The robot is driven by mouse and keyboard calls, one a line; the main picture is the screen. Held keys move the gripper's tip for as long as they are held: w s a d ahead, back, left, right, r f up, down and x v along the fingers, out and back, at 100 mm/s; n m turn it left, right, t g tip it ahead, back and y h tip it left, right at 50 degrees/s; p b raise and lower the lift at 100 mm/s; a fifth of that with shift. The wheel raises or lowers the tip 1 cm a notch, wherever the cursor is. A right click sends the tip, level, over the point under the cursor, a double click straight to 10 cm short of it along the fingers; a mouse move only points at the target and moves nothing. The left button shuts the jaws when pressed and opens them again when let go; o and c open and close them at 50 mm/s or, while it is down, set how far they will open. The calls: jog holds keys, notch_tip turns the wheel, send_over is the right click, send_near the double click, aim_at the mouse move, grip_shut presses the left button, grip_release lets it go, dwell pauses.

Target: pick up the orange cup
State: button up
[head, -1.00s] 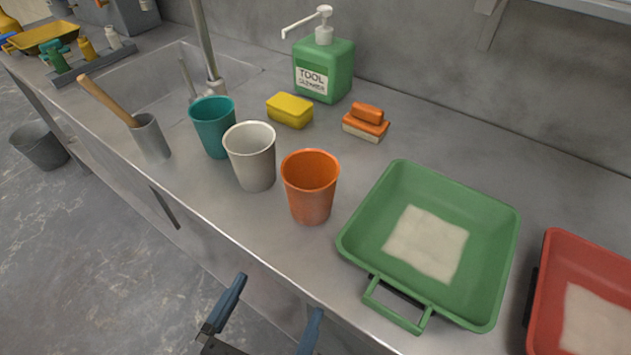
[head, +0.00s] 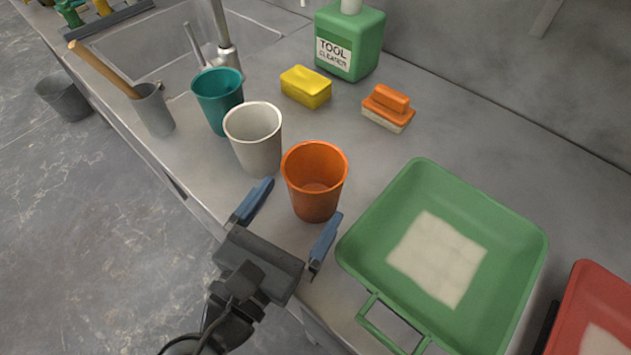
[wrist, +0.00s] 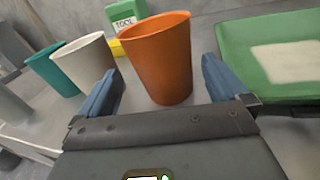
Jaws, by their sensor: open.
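The orange cup (head: 314,188) stands upright on the grey counter, at the right end of a row of cups. My gripper (head: 289,228) is open at the counter's front edge, its two blue fingers pointing toward the cup. In the wrist view the orange cup (wrist: 161,62) stands ahead, between the lines of the open fingers (wrist: 160,90). The fingers appear to be just short of the cup or at its near side; I cannot tell whether either one touches it. Nothing is held.
A white cup (head: 253,142) stands close to the left, with a teal cup (head: 217,104) beyond it. A green tub (head: 385,215) is close on the right, and a red tub (head: 580,303) farther right.

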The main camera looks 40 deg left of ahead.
aim_at(331, 149)
jog(key=shift+w+a+f, duration=0.1)
jog(key=shift+w+a, duration=0.1)
jog(key=shift+w, duration=1.15)
jog(key=shift+w+a+f, duration=0.1)
jog(key=shift+w+a, duration=0.05)
jog(key=shift+w, duration=1.2)
jog(key=c, duration=0.9)
jog(key=shift+r, duration=0.1)
jog(key=shift+r+p, duration=0.3)
jog(key=shift+r, duration=0.65)
jog(key=shift+d+r, duration=0.15)
jog(key=shift+r, duration=0.45)
jog(key=shift+d+r, duration=0.15)
jog(key=shift+r, duration=0.4)
jog(key=d+r, duration=0.1)
jog(key=d, duration=0.1)
jog(key=d+r+p, duration=0.1)
jog(key=d+r, duration=0.1)
jog(key=d, duration=0.1)
jog(key=s+d+r, duration=0.1)
jog(key=d, duration=0.1)
jog(key=shift+s+d+r, duration=0.1)
jog(key=shift+d+r, duration=0.25)
jog(key=shift+s+d+r+p, duration=0.15)
jog(key=shift+d+r, duration=0.3)
jog(key=shift+d, duration=0.35)
jog(key=shift+s+d+r+p, duration=0.15)
jog(key=shift+d+r, duration=0.3)
jog(key=shift+d, duration=0.3)
